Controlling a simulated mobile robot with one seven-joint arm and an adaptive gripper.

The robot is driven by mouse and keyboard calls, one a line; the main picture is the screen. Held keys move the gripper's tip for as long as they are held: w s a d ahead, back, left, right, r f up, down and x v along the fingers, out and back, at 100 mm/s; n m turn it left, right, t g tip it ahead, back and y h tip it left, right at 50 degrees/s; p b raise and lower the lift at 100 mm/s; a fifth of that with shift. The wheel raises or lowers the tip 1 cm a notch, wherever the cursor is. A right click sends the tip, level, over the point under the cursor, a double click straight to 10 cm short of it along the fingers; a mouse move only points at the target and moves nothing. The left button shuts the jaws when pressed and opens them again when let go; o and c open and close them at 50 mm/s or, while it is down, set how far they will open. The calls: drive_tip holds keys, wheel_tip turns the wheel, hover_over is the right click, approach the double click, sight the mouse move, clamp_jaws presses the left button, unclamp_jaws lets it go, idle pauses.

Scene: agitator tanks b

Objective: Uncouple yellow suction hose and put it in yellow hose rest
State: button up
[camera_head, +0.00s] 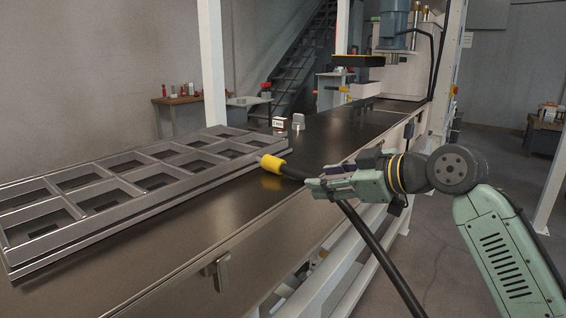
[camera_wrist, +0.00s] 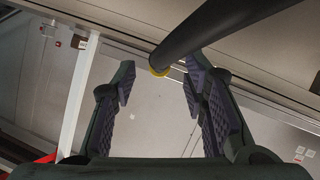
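A black hose (camera_head: 381,262) with a yellow cylindrical end (camera_head: 273,163) reaches over the dark bench top beside the grey metal frame. I cannot tell whether the yellow end is coupled to anything or rests in a holder. The hose runs from there behind my gripper (camera_head: 309,186) and hangs down past the bench's front edge. In the wrist view my gripper (camera_wrist: 157,80) has its two fingers apart with nothing between the pads. I cannot identify a separate yellow hose rest.
The grey compartmented frame (camera_head: 150,178) fills the left of the long bench (camera_head: 205,232). Small white and grey blocks (camera_head: 298,122) stand further back. A machine with a blue motor (camera_head: 394,22) stands at the far end. White posts (camera_head: 211,60) rise around; floor is free at right.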

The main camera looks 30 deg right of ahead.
drive_tip(key=shift+x, duration=0.85)
drive_tip(key=shift+c, duration=0.2)
clamp_jaws()
